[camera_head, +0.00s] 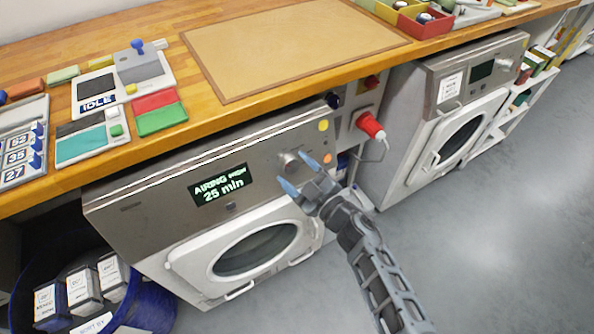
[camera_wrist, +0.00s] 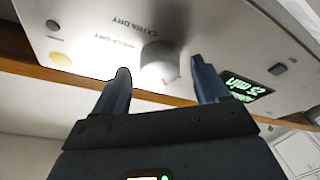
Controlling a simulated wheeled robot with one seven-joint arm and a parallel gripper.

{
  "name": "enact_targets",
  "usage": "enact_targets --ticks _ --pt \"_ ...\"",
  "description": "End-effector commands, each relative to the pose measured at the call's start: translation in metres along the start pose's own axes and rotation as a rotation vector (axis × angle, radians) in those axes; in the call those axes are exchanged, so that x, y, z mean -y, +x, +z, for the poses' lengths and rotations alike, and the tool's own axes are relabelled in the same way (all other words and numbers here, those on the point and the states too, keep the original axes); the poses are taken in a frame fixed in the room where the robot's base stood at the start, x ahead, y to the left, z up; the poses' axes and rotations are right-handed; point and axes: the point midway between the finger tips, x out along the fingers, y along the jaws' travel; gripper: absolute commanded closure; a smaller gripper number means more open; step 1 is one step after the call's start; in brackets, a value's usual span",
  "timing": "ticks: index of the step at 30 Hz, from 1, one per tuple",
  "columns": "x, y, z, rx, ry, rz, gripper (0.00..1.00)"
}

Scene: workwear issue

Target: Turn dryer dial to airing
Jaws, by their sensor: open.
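The near dryer (camera_head: 150,215) stands under the wooden counter, its round door closed. Its lit display (camera_head: 222,186) reads "AIRING", a small unreadable word and "25 min". The silver dial (camera_head: 291,163) is on the panel right of the display. My gripper (camera_head: 297,172) is open at the dial, with blue-grey fingertips. In the wrist view, the dial (camera_wrist: 162,62) appears between the two open fingers (camera_wrist: 160,68), apart from both. Panel words "EXTRA DRY" and another label show upside down there. I cannot tell how deep the fingertips reach along the dial.
Yellow and orange round buttons (camera_head: 324,125) sit right of the dial. A red knob-like part (camera_head: 370,125) with a wire loop juts out between the machines. A second machine (camera_head: 440,120) stands right. A blue bin (camera_head: 150,300) holds boxes at lower left. Grey floor is clear at right.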

Motion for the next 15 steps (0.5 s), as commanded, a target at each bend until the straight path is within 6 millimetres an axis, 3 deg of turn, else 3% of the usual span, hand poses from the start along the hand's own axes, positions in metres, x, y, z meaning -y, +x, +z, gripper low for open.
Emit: enact_targets --ticks 7,15 --pt "-0.001 -0.011 -0.001 0.001 0.002 0.001 0.26" --pt "-0.001 -0.055 -0.001 0.003 0.002 0.002 0.26"
